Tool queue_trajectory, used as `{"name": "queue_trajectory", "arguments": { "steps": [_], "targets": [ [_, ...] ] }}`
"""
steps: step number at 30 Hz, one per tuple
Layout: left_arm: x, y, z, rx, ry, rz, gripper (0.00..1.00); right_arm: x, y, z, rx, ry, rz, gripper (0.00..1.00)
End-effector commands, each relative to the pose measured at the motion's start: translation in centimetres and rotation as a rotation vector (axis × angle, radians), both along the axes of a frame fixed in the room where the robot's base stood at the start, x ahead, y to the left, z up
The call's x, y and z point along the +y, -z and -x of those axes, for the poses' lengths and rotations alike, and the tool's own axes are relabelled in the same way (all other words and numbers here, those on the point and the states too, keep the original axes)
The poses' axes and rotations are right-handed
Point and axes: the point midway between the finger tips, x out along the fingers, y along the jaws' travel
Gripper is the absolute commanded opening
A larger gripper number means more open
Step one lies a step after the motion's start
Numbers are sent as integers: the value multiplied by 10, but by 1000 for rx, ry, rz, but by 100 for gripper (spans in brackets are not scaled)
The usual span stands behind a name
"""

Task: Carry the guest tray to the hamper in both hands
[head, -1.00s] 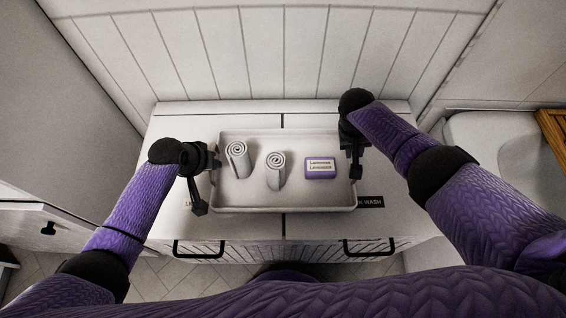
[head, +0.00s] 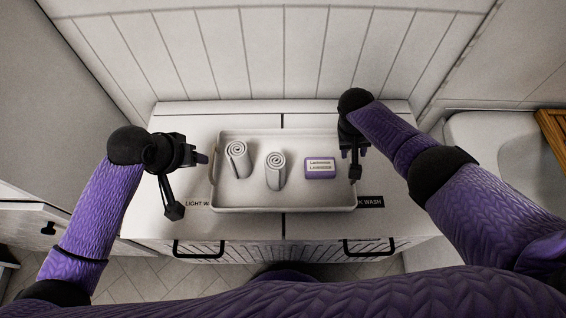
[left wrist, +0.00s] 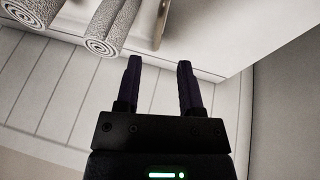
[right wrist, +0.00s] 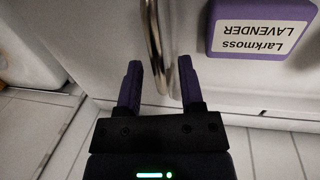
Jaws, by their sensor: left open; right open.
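The guest tray (head: 228,202) is pale and shallow and lies flat on top of the white hamper (head: 285,116). It holds two rolled grey towels (head: 237,160) (head: 276,171) and a purple soap block (head: 320,174) labelled Larkmoss Lavender. My left gripper (head: 205,158) is open, just left of the tray's left side and apart from it. In the left wrist view, the towels and a handle (left wrist: 160,24) show beyond its empty fingers. My right gripper (head: 359,153) is open at the tray's right side. In the right wrist view, a metal handle (right wrist: 153,45) reaches between its fingertips; contact is unclear.
The hamper top has a "LIGHT W…" label (head: 196,204) and a "…K WASH" label (head: 371,202), both partly covered. Two black handles (head: 198,252) (head: 364,248) are on its front. A panelled wall (head: 270,55) stands behind. A white basin-like fixture (head: 490,150) is at right.

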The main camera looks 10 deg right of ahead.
Motion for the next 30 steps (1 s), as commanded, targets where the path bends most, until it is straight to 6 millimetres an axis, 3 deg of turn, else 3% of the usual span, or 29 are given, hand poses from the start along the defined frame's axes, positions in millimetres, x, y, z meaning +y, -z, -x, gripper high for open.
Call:
{"name": "queue_trajectory", "arguments": {
  "steps": [3, 8, 11, 18, 21, 30],
  "targets": [
    [5, -19, 7, -1, 0, 1, 49, 0, 0, 0, 0, 0, 0, 49],
    [6, -28, 11, 1, 1, 1, 49, 1, -5, -1, -1, 0, -1, 49],
    [6, -28, 11, 1, 0, 1, 49, 5, -22, -2, -3, -2, -3, 49],
    [6, -28, 11, 1, 0, 2, 49, 17, -88, -4, -4, -2, -1, 49],
    [6, -28, 11, 0, 0, 2, 49, 21, -106, -5, -2, 0, -2, 49],
    [6, -28, 11, 0, 0, 2, 49, 23, -118, -4, 1, 1, 0, 49]
  ]
}}
